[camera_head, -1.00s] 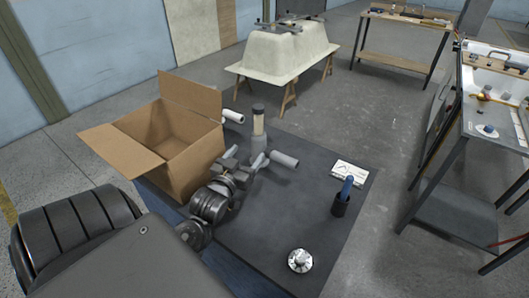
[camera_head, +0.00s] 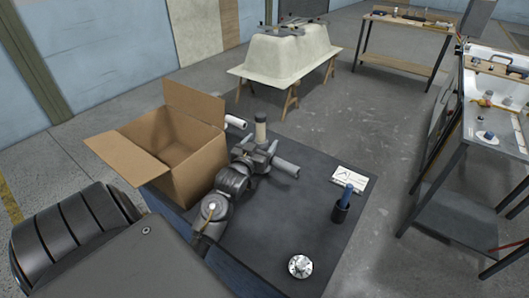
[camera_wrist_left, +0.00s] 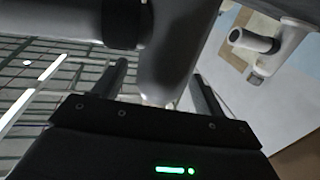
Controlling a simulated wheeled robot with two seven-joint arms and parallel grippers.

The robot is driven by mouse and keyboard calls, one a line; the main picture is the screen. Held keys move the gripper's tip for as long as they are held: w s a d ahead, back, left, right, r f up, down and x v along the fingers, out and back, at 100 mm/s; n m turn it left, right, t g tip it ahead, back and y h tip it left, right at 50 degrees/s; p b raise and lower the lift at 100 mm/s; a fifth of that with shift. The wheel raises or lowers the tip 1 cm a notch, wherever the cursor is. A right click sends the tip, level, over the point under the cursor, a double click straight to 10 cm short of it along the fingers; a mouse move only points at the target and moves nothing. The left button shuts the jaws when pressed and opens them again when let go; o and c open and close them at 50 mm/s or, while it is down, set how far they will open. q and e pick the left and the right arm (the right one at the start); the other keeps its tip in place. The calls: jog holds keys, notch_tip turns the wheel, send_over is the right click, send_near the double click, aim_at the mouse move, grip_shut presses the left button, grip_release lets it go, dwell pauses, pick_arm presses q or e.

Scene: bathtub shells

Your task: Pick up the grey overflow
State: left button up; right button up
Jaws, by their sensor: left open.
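The grey overflow (camera_head: 286,168) lies on the dark table, with its tubular end showing to the right of my left gripper. My left gripper (camera_head: 257,152) is low over it and hides part of it in the head view. In the left wrist view, a grey pipe section (camera_wrist_left: 168,60) runs between the two open fingers of the gripper (camera_wrist_left: 160,85). I cannot tell whether the fingers touch it. My right gripper is not in view.
An open cardboard box (camera_head: 200,165) stands left of the gripper. A white pipe (camera_head: 236,122) and an upright beige cylinder (camera_head: 261,131) are close behind it.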

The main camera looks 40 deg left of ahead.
pick_arm(q)
jog(key=c, duration=1.4)
